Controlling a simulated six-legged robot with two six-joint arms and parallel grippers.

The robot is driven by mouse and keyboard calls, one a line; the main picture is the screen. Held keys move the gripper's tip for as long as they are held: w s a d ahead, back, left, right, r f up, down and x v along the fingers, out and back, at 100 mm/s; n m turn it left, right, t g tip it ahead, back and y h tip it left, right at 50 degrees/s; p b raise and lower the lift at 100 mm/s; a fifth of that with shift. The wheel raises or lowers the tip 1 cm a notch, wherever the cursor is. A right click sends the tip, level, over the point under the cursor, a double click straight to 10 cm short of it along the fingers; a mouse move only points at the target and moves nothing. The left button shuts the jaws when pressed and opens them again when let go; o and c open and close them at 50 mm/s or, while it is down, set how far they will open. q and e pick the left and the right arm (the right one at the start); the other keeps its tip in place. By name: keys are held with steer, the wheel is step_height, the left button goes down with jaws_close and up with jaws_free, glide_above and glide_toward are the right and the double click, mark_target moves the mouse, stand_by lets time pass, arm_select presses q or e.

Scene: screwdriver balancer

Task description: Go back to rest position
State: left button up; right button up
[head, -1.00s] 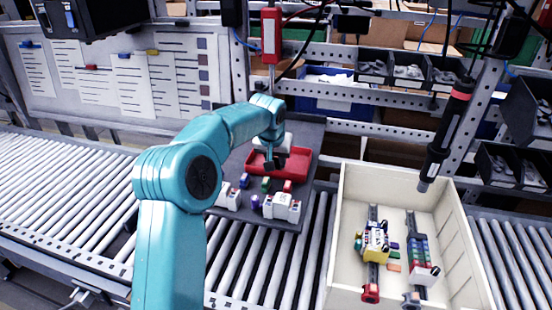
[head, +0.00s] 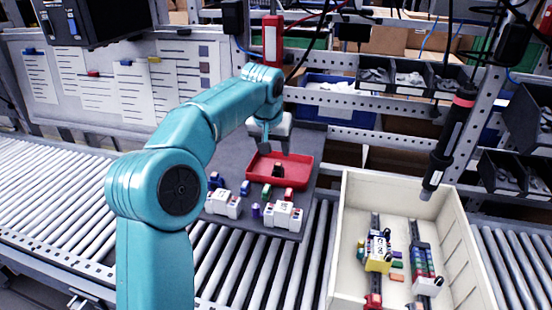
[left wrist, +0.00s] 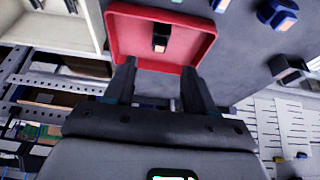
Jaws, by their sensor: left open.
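My left gripper (head: 265,148) is open and empty, above the back left edge of the red tray (head: 302,174) in the head view. In the left wrist view its two dark fingers (left wrist: 158,85) stand apart, with the red tray (left wrist: 185,55) beyond them. A small dark block (left wrist: 160,38) lies in the tray. A red and white screwdriver (head: 272,40) hangs upright behind my left arm, its lower part hidden. A black screwdriver with a red band (head: 447,140) hangs tilted at the right. My right gripper is not in view.
White terminal blocks (head: 283,215) and small coloured parts stand on the dark board (head: 235,165) before the tray. A cream crate (head: 350,215) with two rails of parts stands at the right. Roller conveyor (head: 60,180) runs both sides. Part bins (head: 410,80) are at the back.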

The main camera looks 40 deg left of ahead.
arm_select(q)
steer(key=shift+v, duration=1)
steer(key=shift+s, duration=0.15)
